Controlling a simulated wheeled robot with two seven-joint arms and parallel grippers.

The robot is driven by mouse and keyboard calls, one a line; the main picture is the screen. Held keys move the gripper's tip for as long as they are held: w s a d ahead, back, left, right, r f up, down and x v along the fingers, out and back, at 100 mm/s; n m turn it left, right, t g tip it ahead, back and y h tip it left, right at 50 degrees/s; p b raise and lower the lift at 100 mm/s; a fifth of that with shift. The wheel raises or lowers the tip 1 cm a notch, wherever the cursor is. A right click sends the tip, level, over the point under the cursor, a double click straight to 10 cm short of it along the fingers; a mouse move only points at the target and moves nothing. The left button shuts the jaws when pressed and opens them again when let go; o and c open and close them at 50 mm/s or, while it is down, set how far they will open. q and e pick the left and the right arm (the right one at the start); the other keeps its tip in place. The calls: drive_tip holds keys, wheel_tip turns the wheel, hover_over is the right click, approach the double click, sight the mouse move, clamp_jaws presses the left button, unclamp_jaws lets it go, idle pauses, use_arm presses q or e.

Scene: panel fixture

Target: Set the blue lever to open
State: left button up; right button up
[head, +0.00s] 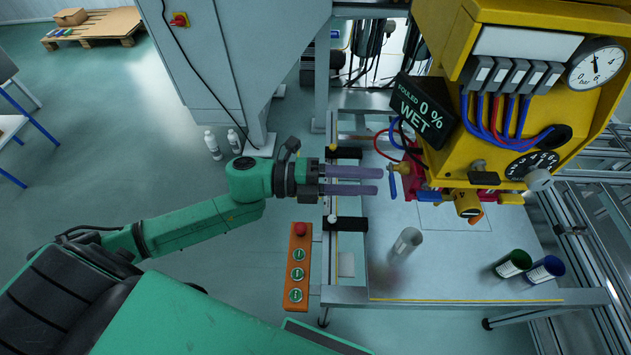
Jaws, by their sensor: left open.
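My left gripper (379,181) reaches in from the left with its two long purple fingers apart and nothing between them. A small blue lever (392,184) hangs roughly upright just beyond the fingertips, at the left end of the red valve piping under the yellow panel (440,55). A gap seems to remain between the fingertips and this lever. A second blue handle (430,196) lies level a little to the right, and I cannot tell from the picture which one is the named lever. My right gripper is not in view.
A display reading "0 % WET" (422,108) and a pressure gauge (596,66) are on the panel. A clear cylinder (406,243), a green cup (513,263) and a blue cup (543,270) stand on the table (460,285). An orange button box (298,265) is at the table's left edge.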

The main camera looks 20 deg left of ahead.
use_arm(q)
drive_tip(key=v, duration=0.9)
drive_tip(key=shift+a+b, duration=0.2)
drive_tip(key=shift+b, duration=0.25)
drive_tip(key=shift+s, duration=0.1)
